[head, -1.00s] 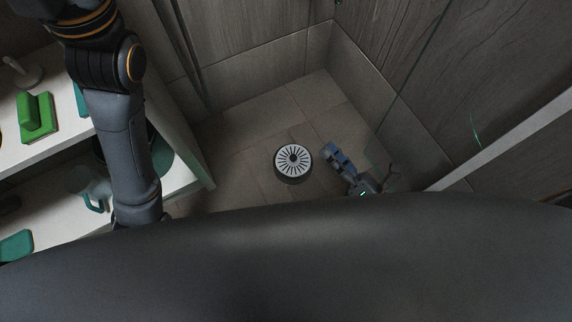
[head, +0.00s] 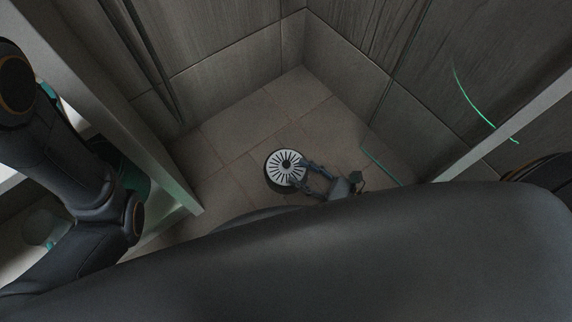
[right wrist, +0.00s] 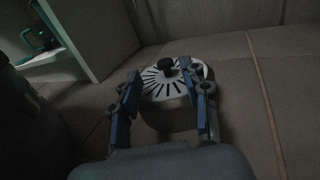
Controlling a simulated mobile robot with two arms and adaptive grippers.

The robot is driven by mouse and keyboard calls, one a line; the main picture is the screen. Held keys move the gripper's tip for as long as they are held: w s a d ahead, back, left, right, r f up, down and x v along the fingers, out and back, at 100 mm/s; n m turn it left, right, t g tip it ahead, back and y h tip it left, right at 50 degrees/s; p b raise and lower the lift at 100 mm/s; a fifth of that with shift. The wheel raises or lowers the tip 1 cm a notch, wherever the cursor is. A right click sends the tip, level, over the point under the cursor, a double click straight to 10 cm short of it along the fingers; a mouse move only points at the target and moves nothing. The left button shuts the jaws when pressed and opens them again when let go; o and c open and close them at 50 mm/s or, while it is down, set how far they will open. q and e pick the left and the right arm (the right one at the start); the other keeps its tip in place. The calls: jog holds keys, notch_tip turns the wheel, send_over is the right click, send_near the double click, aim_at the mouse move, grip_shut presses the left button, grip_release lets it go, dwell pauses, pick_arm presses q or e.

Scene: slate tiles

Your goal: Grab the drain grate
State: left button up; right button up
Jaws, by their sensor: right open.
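The drain grate (head: 279,160) is a round white disc with dark radial slots and a dark centre, near the corner of the tiled floor. In the right wrist view the grate (right wrist: 155,88) shows a black knob standing at its middle. My right gripper (head: 302,173) is open at the grate's right edge in the head view. In the right wrist view the right gripper (right wrist: 168,88) has one finger on each side of the grate's near part, with the knob just beyond the tips. I cannot tell if the fingers touch it. My left gripper is out of view.
Tiled walls (head: 225,72) meet in a corner behind the grate. A pale shelf unit (head: 183,195) stands at the left, close to my left arm. A pale rail (head: 480,148) runs along the right. Bare floor (head: 325,125) lies beyond the grate.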

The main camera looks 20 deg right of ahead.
aim_at(286, 163)
jog(key=x, duration=0.5)
jog(key=shift+w, duration=0.4)
grip_shut()
